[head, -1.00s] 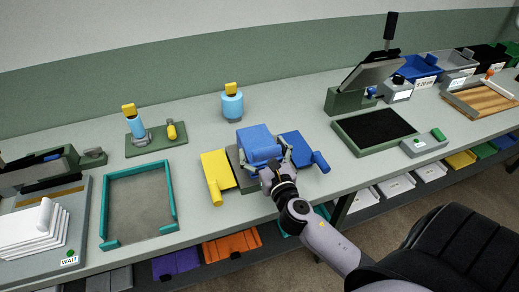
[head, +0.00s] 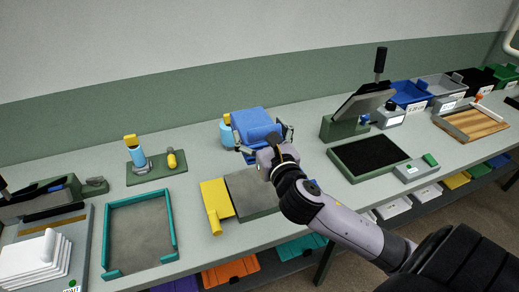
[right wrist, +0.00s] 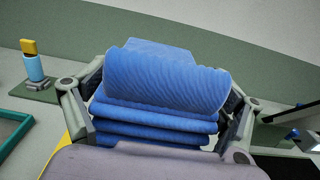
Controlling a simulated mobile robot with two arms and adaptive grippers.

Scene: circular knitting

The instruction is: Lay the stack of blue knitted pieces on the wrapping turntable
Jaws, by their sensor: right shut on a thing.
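The stack of blue knitted pieces (head: 252,121) is held up over the back of the bench, in front of a light-blue bottle. In the right wrist view the stack (right wrist: 155,88) shows several folded layers with a rolled ribbed piece on top. My right gripper (head: 263,141) is shut on it, with a finger at each side; the fingers also show in the right wrist view (right wrist: 162,100). I cannot tell for sure which fixture is the wrapping turntable. My left gripper is out of view.
Below the stack lies a grey plate (head: 250,194) with a yellow flap (head: 215,198) at its left. A teal-framed tray (head: 140,230) is left, a black pad in a green frame (head: 368,157) right. A light-blue bottle with yellow top (head: 137,153) stands back left.

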